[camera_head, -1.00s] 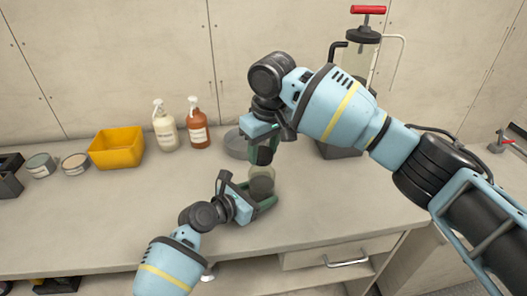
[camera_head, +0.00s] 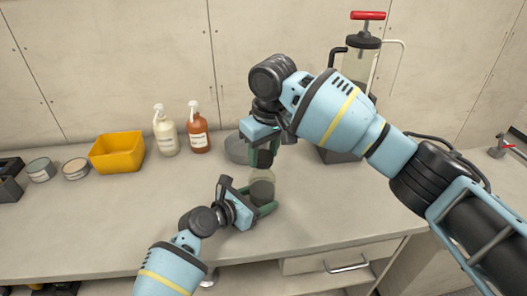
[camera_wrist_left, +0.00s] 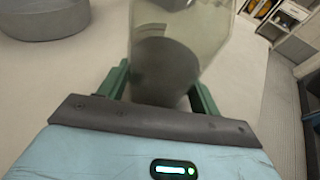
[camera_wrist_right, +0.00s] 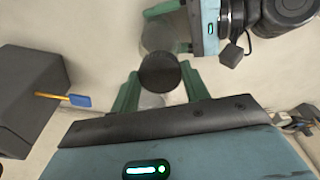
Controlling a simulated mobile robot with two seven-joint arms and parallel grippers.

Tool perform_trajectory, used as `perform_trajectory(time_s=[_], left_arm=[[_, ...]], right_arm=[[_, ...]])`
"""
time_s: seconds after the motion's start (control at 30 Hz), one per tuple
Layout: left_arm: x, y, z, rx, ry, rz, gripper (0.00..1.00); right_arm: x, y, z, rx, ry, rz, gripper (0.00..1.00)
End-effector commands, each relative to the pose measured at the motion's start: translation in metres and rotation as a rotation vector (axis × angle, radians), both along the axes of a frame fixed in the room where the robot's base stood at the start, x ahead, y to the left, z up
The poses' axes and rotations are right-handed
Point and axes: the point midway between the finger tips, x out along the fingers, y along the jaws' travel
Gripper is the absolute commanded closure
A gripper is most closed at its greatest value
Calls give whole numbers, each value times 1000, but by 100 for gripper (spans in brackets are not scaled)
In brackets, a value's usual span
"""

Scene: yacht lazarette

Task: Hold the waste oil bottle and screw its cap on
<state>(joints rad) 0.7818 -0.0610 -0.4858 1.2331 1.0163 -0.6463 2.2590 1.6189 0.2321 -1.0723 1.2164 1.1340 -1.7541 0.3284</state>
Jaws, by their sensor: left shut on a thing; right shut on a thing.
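The waste oil bottle (camera_head: 263,178) is see-through with dark contents, standing upright at the worktop's middle. My left gripper (camera_head: 262,208) is shut around its lower part; in the left wrist view the bottle (camera_wrist_left: 205,35) rises between the green fingers. My right gripper (camera_head: 263,158) is directly above the bottle, pointing down. In the right wrist view the dark round cap (camera_wrist_right: 160,72) is between its green fingers, which are shut on it. The bottle (camera_wrist_right: 158,36) shows beyond the cap there. I cannot tell whether cap and bottle neck touch.
A grey round pan (camera_head: 238,148) stands close behind the bottle. A white pump bottle (camera_head: 165,133), a red-brown one (camera_head: 198,132), a yellow bin (camera_head: 117,153) and two tins stand left. An extractor with a red handle (camera_head: 367,16) stands behind right. The front worktop is clear.

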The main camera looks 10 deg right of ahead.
Motion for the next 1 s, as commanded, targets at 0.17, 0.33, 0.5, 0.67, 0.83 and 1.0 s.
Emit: perform_trajectory(time_s=[0.17,0.33,0.5,0.67,0.83,1.0], left_arm=[[0,0,-1,1,1,-1,54],[0,0,-1,1,1,-1,54],[0,0,-1,1,1,-1,54],[0,0,-1,1,1,-1,54],[0,0,-1,1,1,-1,54],[0,0,-1,1,1,-1,54]], right_arm=[[0,0,0,0,1,0,75],[0,1,0,2,1,0,75],[0,0,0,0,0,0,75],[0,0,-1,0,1,0,75],[0,0,-3,0,1,0,75],[0,0,-5,0,1,0,75]])
